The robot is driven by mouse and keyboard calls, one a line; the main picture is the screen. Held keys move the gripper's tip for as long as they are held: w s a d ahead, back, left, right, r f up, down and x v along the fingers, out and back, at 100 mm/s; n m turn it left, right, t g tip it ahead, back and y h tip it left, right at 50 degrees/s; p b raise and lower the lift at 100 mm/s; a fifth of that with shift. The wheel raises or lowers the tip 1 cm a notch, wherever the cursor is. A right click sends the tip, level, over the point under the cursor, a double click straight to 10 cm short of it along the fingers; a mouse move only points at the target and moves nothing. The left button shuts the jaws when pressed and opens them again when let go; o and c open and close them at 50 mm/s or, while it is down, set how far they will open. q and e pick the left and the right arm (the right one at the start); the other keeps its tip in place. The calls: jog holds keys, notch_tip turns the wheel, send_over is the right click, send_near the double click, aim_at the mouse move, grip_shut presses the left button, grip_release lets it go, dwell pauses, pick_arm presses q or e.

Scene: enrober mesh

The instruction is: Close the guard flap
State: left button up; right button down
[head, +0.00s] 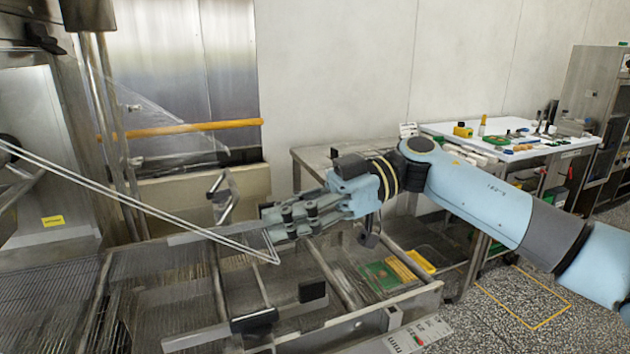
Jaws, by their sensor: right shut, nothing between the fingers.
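My right gripper (268,222) reaches in from the right over the mesh machine. Its fingers are shut and hold nothing. A clear, see-through panel (165,118), which looks like the guard flap, slants down to the right behind the machine's left posts; its outline is faint. A long pair of thin pale rods (130,205) runs from the left edge down to a bent end just below my right fingertips. I cannot tell whether the rods belong to the flap, or whether my fingers touch them. My left gripper is not in view.
The mesh bed (50,290) and its metal frame fill the lower left. An orange bar (195,129) crosses behind. Black-ended handles (255,320) stand at the front. A yellow tray (420,262) lies right of the bed. A white table (510,140) with small items stands back right.

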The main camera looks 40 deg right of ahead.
aim_at(256, 253)
pick_arm(q)
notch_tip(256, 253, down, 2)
jog(key=shift+b, duration=0.6)
pick_arm(e)
jog(key=a+f, duration=0.2)
jog(key=w+a+f, duration=0.1)
jog(key=a+f, duration=0.1)
jog(key=shift+f, duration=0.4)
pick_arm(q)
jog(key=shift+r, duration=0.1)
pick_arm(e)
jog(key=shift+d+r, duration=0.1)
